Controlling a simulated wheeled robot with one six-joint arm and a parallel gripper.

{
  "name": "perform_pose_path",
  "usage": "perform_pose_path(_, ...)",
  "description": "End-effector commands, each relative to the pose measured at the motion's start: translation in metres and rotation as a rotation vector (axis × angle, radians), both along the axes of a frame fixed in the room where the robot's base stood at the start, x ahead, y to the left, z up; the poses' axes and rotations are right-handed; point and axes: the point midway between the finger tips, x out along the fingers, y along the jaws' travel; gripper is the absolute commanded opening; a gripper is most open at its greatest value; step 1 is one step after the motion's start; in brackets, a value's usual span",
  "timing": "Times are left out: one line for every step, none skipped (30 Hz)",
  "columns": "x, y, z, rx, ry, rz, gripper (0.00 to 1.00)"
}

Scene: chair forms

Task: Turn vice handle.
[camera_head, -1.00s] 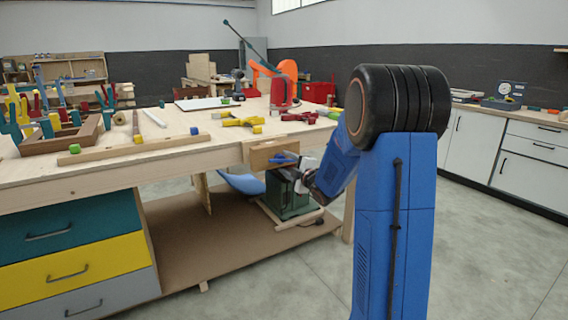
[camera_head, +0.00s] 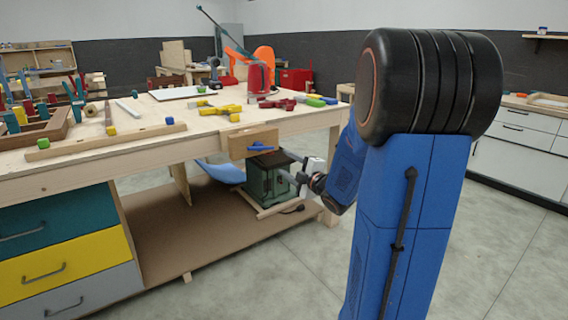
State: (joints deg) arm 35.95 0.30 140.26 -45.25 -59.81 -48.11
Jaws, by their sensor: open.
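The vice (camera_head: 240,146) is a wooden block on the workbench's front edge, near the bench's right end. Its blue handle (camera_head: 260,147) sits on the front face of the block and looks close to level. My gripper (camera_head: 296,177) is small in the view, to the right of the handle and lower in the picture. It is open, and I see nothing between its fingers. A gap shows between it and the handle. My blue arm hides what is behind it on the right.
The workbench (camera_head: 150,152) carries clamps, a wooden tray and a long wood strip. A green machine (camera_head: 266,182) stands on the low shelf (camera_head: 160,225), behind my gripper in the picture. Coloured drawers (camera_head: 55,235) are at left. Grey floor (camera_head: 270,285) is free in front.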

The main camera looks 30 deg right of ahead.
Motion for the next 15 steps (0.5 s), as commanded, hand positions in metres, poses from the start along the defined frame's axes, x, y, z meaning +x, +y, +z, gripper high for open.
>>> perform_pose_path(-0.0005, -0.0001, 0.0000, 0.000, 0.000, 0.000, 0.49)
perform_pose_path(-0.0005, -0.0001, 0.0000, 0.000, 0.000, 0.000, 0.49)
perform_pose_path(-0.0005, 0.0000, 0.0000, 0.000, 0.000, 0.000, 0.49)
perform_pose_path(-0.0004, 0.0000, 0.0000, 0.000, 0.000, 0.000, 0.49)
perform_pose_path(-0.0003, 0.0000, 0.0000, 0.000, 0.000, 0.000, 0.49)
perform_pose_path(-0.0003, 0.0000, 0.0000, 0.000, 0.000, 0.000, 0.49)
perform_pose_path(-0.0003, 0.0000, 0.0000, 0.000, 0.000, 0.000, 0.47)
perform_pose_path(-0.0002, 0.0000, 0.0001, 0.000, 0.000, 0.000, 0.40)
perform_pose_path(0.0000, -0.0001, 0.0003, 0.004, 0.001, 0.000, 0.30)
perform_pose_path(0.0004, -0.0002, 0.0007, 0.009, 0.001, 0.001, 0.23)
perform_pose_path(0.0009, -0.0003, 0.0013, 0.019, 0.003, 0.003, 0.16)
perform_pose_path(0.0020, -0.0006, 0.0023, 0.038, 0.006, 0.005, 0.06)
perform_pose_path(0.0031, -0.0007, 0.0033, 0.059, 0.010, 0.008, 0.00)
perform_pose_path(0.0045, -0.0010, 0.0047, 0.083, 0.015, 0.012, 0.00)
perform_pose_path(0.0067, -0.0016, 0.0071, 0.121, 0.021, 0.018, 0.00)
